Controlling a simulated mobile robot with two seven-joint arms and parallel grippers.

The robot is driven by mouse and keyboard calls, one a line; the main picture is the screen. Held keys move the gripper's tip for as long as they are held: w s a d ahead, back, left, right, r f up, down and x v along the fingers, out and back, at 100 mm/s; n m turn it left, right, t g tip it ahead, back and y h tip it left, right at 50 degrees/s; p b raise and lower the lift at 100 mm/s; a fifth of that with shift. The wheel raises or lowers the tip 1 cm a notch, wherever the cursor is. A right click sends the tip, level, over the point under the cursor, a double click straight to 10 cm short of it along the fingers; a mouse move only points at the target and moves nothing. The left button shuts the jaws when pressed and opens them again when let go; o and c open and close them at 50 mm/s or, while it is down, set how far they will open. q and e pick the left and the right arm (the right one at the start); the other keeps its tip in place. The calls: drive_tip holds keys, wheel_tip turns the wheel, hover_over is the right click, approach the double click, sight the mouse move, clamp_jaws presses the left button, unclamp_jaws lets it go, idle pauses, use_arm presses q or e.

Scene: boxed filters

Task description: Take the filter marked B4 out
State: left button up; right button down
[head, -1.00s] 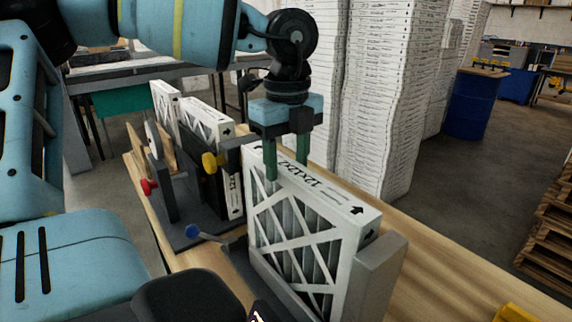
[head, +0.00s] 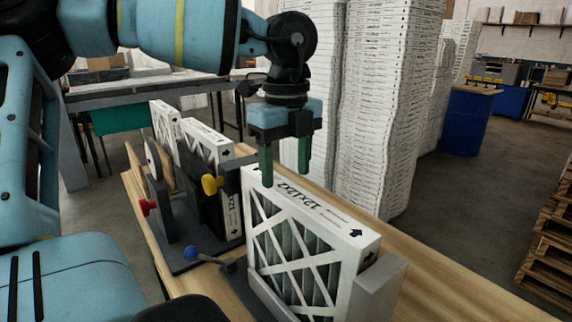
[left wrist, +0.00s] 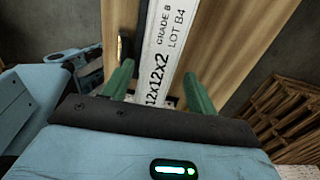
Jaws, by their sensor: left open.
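The white-framed pleated filter (head: 300,255) stands upright in a grey slotted holder (head: 378,288) on the wooden bench. Its top edge reads 12x12x2 in the head view. In the left wrist view the filter (left wrist: 163,45) shows GRADE B, LOT B4 on its edge. My left gripper (head: 286,172) is open, pointing down over the far left part of the filter's top edge. In the left wrist view its green fingers (left wrist: 160,88) are on either side of the edge, with gaps showing. My right gripper is not in view.
Behind stands a dark fixture (head: 205,258) with red, yellow and blue knobs. Two more white filters (head: 207,140) (head: 165,122) stand beyond it. Tall white stacks (head: 385,110) rise behind the bench. The bench's right part (head: 450,275) is bare.

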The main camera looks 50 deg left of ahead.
use_arm(q)
drive_tip(key=shift+o, duration=1.3)
wheel_tip(320, 180, up, 8)
drive_tip(key=shift+b, duration=0.45)
drive_tip(key=shift+f, duration=0.1)
